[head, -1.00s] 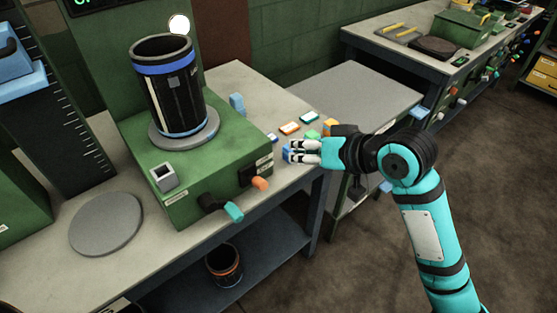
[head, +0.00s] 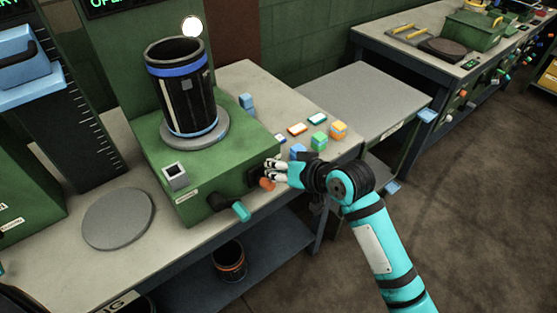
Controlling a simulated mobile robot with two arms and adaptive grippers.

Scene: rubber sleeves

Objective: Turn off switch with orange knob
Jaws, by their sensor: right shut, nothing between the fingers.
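The orange knob (head: 267,184) sticks out from the front right of the green machine (head: 205,212). My right gripper (head: 268,171) is shut and empty, with its fingertips right at the knob, just above and beside it. I cannot tell whether they touch. A teal knob (head: 241,211) on a black lever sits to the left on the same machine front. My left gripper is not in view.
A black cylinder with a blue band (head: 182,90) stands on the machine. Several small coloured blocks, including a green one (head: 319,141), lie on the table behind my gripper. A grey round plate (head: 118,218) lies at left. A grey side table (head: 365,100) is bare.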

